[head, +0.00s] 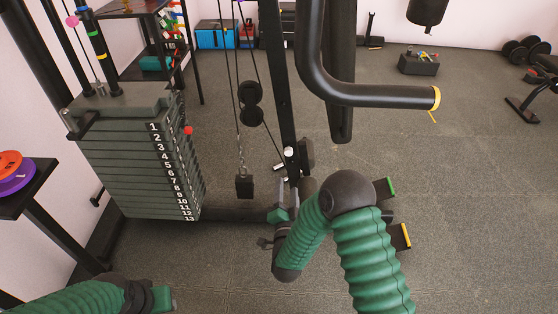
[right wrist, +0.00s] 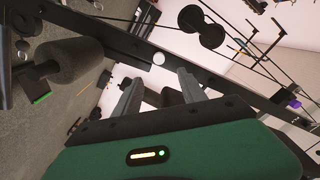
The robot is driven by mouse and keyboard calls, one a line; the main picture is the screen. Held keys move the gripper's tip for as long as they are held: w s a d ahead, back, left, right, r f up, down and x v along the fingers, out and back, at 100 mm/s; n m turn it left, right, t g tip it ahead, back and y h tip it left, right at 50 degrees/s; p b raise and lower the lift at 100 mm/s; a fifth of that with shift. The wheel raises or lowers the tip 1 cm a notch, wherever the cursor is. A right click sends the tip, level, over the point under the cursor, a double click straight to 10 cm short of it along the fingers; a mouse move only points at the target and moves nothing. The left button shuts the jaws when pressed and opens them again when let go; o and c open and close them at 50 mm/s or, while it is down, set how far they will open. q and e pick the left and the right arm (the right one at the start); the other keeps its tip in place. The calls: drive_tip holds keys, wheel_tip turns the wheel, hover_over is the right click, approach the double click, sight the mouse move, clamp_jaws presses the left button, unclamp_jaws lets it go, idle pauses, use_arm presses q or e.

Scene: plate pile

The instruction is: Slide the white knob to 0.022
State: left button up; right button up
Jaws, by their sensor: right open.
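The white knob (head: 288,152) is a small round knob on the dark upright post of a weight machine, in the middle of the head view. In the right wrist view, the knob (right wrist: 158,58) shows just beyond the fingertips, on the dark slanting beam. My right gripper (head: 284,190) is below the knob in the head view, partly hidden by my forearm. In the wrist view its two grey fingers (right wrist: 160,82) are apart, with nothing between them, and the knob appears beyond the gap.
A numbered weight stack (head: 140,155) stands left of the post. A cable with a black block (head: 244,186) hangs between them. A bent black bar (head: 385,95) with a yellow end reaches out at upper right.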

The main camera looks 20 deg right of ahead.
drive_tip(key=b, duration=0.3)
approach(289, 154)
drive_tip(key=b+x, duration=0.3)
drive_tip(key=x, duration=0.5)
drive_tip(key=shift+w+f+b, duration=0.15)
drive_tip(key=shift+w+b, duration=0.15)
drive_tip(key=shift+w, duration=0.15)
drive_tip(key=shift+w+d, duration=0.15)
drive_tip(key=shift+w, duration=0.15)
drive_tip(key=shift+c, duration=0.2)
clamp_jaws()
drive_tip(key=shift+s, duration=0.1)
